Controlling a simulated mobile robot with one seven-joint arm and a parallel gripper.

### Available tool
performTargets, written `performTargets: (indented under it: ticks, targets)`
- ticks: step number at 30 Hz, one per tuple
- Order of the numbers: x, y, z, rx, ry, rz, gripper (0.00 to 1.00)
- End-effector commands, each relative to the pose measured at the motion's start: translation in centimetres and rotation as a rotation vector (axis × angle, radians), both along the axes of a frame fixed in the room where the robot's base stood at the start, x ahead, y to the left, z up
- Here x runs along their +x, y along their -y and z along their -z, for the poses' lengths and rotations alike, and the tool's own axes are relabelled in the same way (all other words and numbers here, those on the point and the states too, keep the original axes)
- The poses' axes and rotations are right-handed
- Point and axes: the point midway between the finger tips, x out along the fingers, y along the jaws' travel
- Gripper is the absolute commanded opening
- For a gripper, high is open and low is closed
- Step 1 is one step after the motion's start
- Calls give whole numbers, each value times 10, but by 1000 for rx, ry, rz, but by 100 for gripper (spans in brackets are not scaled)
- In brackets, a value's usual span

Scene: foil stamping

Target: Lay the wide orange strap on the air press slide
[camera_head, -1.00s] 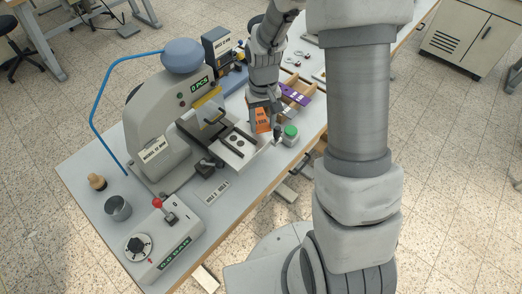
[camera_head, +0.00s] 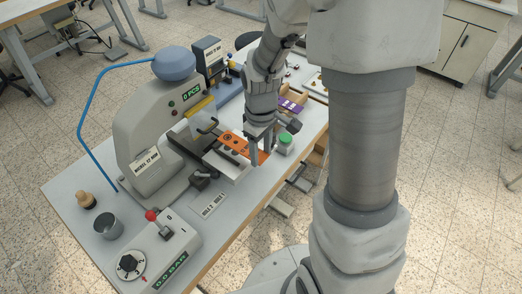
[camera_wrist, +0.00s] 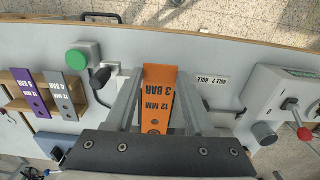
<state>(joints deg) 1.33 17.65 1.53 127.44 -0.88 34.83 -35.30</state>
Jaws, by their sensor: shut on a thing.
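The wide orange strap (camera_head: 232,143) is held by my gripper (camera_head: 260,158) near its right end. It extends leftward, roughly flat, over the pale slide (camera_head: 226,168) of the air press (camera_head: 150,135); whether it touches the slide I cannot tell. In the wrist view the strap (camera_wrist: 158,98) sits between the two fingers of my gripper (camera_wrist: 158,112), with "12 MM 3 BAR" printed on it. Part of the slide is hidden beneath the strap, and the slide is not clear in the wrist view.
A green button box (camera_head: 285,143) stands just right of my gripper. Purple and grey straps rest in a wooden rack (camera_wrist: 22,76). A control box with a red-knobbed lever (camera_head: 160,245), a metal cup (camera_head: 107,226) and a hole label (camera_head: 214,204) occupy the near bench.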

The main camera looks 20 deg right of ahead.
Motion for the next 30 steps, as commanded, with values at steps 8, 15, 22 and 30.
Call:
performTargets:
  ticks: [8, 15, 22, 30]
  targets:
    - [0, 0, 9, 1, 2, 2, 1]
    - [0, 0, 26, 1, 2, 2, 1]
    - [0, 1, 40, 1, 2, 2, 1]
    - [0, 1, 42, 1, 2, 2, 1]
